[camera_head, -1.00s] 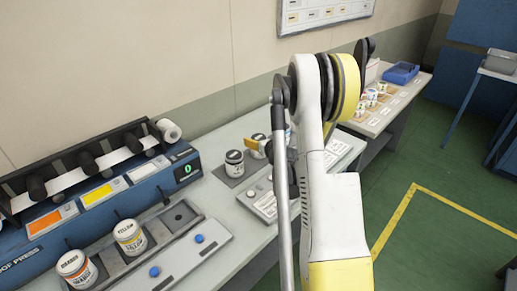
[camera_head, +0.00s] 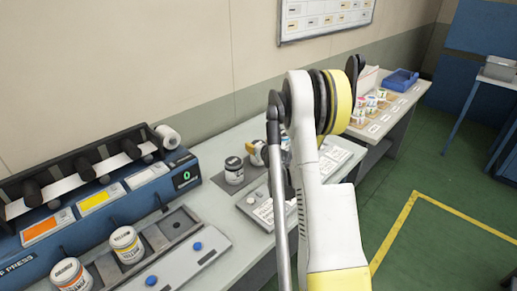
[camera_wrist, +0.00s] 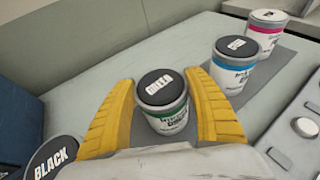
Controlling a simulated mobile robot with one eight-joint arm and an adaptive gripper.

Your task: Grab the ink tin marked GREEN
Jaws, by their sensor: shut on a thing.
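The ink tin with the dark lid and green band (camera_wrist: 165,108), whose lid lettering reads as GREEN, stands on a grey strip in the wrist view. My gripper (camera_wrist: 160,92) has its yellow fingers on both sides of this tin and is shut on it. In the head view my gripper (camera_head: 257,151) shows only in part behind my arm, and the green tin cannot be made out there.
The BLACK tin (camera_wrist: 52,160) is close on the left, also in the head view (camera_head: 234,171). Blue-banded (camera_wrist: 234,66) and pink-banded (camera_wrist: 266,33) tins stand beyond. YELLOW (camera_head: 127,245) and ORANGE (camera_head: 70,273) tins sit at the press. A button panel (camera_wrist: 300,135) is right.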

